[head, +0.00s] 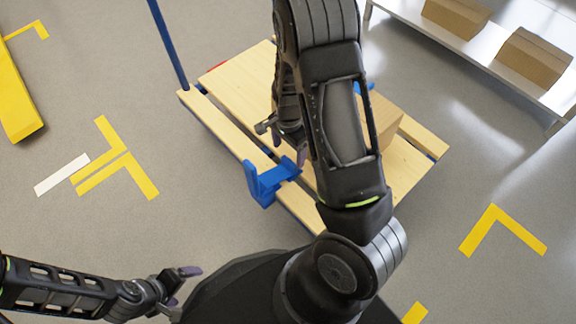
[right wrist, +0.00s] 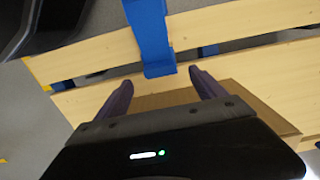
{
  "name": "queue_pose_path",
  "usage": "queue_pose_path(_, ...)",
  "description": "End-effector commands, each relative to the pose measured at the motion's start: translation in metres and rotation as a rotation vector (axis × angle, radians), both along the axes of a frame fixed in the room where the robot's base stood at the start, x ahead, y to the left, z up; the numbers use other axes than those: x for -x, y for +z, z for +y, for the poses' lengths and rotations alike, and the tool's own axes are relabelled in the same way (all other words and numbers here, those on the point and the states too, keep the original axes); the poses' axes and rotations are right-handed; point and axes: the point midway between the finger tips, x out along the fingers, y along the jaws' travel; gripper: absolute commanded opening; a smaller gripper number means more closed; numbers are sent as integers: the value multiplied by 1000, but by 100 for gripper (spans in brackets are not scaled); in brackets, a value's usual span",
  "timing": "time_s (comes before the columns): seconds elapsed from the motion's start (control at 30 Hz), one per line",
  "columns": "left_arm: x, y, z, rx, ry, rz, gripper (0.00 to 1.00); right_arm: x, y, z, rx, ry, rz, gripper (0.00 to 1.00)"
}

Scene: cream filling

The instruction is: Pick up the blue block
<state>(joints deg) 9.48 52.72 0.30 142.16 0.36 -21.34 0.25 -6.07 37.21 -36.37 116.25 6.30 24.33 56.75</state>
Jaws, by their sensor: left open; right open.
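The blue block (head: 268,182), a bracket-like piece with upright ends, sits at the near left edge of a wooden pallet (head: 235,134). My right gripper (head: 288,143) is open just above and behind it in the head view; my right arm hides part of the pallet. In the right wrist view, the blue block (right wrist: 152,38) lies across the slats beyond the fingertips, roughly between them, and is not held. My left gripper (head: 178,289) is open and empty at the lower left, away from the pallet.
A cardboard box (head: 384,117) stands on the pallet, partly hidden by my right arm. A blue post (head: 167,45) rises at the pallet's far left corner. A shelf (head: 480,48) with cardboard boxes is at the upper right. The floor at left is mostly free.

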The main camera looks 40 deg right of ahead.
Motion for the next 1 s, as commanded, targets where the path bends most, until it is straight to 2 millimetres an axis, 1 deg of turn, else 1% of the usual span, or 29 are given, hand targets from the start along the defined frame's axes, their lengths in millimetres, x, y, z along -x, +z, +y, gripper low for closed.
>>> queue_pose_path(0.03, 0, -5, 0, 0, 0, -1, 88, 1, -8, 0, 0, 0, 2, 80)
queue_pose_path(0.1, -1, -10, 0, -1, 1, -4, 88, 1, -17, -1, 0, -1, 2, 80)
queue_pose_path(0.2, -2, -14, 0, -1, 3, -5, 88, 0, -24, -1, 1, -1, 0, 80)
queue_pose_path(0.47, -2, -12, 0, -1, 3, -6, 88, 0, -23, 0, 0, 0, -1, 80)
queue_pose_path(0.57, -3, -16, 0, -1, 4, -7, 88, 0, -28, 0, 0, 0, 0, 80)
queue_pose_path(0.67, -4, -26, 0, -2, 5, -10, 88, 1, -40, -1, 0, 0, 1, 80)
queue_pose_path(0.8, -6, -43, -1, -3, 8, -16, 88, 2, -63, -1, 0, -1, 1, 80)
queue_pose_path(0.9, -7, -48, -1, -4, 9, -20, 88, 1, -73, -1, 0, 0, 1, 80)
queue_pose_path(1.0, -8, -49, -1, -4, 11, -22, 88, 1, -76, -1, 0, 0, 1, 80)
